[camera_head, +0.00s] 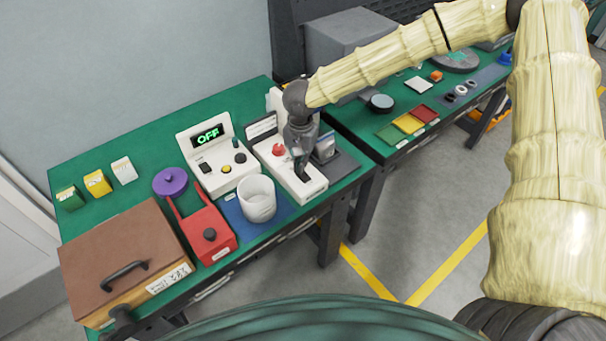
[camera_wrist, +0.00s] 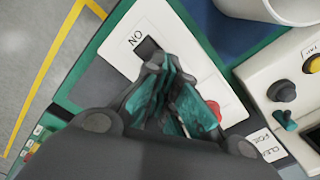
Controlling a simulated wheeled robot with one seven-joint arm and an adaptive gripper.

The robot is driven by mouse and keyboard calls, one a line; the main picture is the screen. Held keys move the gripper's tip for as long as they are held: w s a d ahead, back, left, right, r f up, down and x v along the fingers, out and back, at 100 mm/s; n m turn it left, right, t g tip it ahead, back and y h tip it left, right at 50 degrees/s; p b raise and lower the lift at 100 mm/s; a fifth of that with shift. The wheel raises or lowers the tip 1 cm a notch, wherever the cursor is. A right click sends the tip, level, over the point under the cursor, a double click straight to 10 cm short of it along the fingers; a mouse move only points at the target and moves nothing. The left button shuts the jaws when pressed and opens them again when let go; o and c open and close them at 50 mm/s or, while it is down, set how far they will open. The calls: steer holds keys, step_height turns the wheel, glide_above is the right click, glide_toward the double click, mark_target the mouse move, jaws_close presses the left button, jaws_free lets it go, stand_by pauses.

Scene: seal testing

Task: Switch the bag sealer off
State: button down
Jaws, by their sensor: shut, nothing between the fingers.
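The bag sealer, as I take it, is the long white box (camera_head: 313,190) under my gripper. It has a red dial (camera_head: 278,150) and, near its front end, a dark rocker switch (camera_wrist: 148,47) with the label "ON" (camera_wrist: 135,38) beside it. My gripper (camera_head: 301,174) points down over the front part of the box. In the wrist view my closed fingers (camera_wrist: 160,66) sit right by the switch and hide part of it. Whether they touch it I cannot tell. The red dial shows partly behind the fingers in the wrist view (camera_wrist: 214,110).
Left of it stands a white console (camera_head: 215,160) with a green "OFF" display. A white cup (camera_head: 257,199), a red lever device (camera_head: 209,236), a purple lid (camera_head: 170,182) and a brown-topped box (camera_head: 125,258) crowd the green table. A grey block (camera_head: 325,147) stands close on the right.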

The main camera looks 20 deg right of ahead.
steer(key=shift+f, duration=1.2)
stand_by(1.1)
steer(key=shift+r+p, duration=3.55)
steer(key=shift+p, duration=0.3)
